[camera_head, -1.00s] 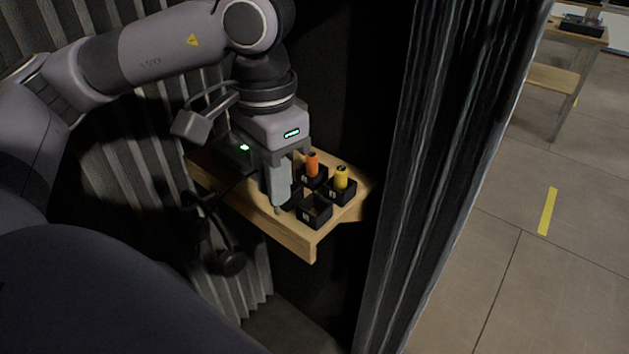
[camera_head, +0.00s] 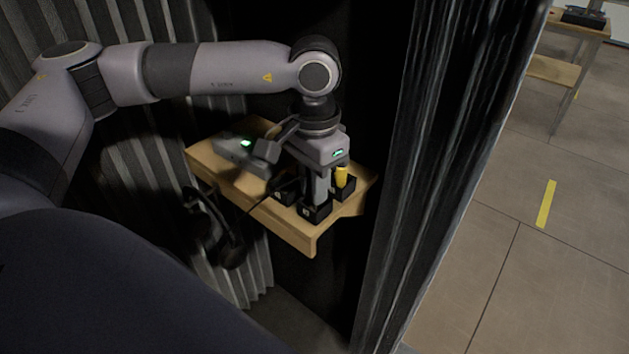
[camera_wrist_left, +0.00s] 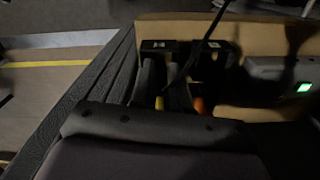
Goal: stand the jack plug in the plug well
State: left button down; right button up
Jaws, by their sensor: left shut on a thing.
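My left gripper (camera_head: 318,198) points down at the front black well (camera_head: 317,214) on the wooden shelf, its fingertips at or just above the well's rim. In the left wrist view the gripper (camera_wrist_left: 166,78) has its fingers close together, with a thin dark cable (camera_wrist_left: 207,40) running to them. The jack plug itself is hidden between the fingers; I cannot tell how far its tip is inside the well. A yellow cylinder (camera_head: 341,176) stands in the well to the right. The orange one shows only in the left wrist view (camera_wrist_left: 198,104). My right gripper is out of view.
The wooden shelf (camera_head: 270,226) carries a grey box with a green light (camera_head: 236,150) at the left. Headphones (camera_head: 232,252) hang off its left front edge. A dark curtain (camera_head: 430,150) closes the right side. The shelf's front strip is clear.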

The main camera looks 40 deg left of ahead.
pick_arm(q)
jog(key=shift+f, duration=0.2)
jog(key=c, duration=1.5)
grip_release()
jog(key=shift+f, duration=0.1)
jog(key=o, duration=0.4)
jog(key=shift+r, duration=0.55)
notch_tip(320, 180, up, 12)
jog(key=shift+f, duration=0.25)
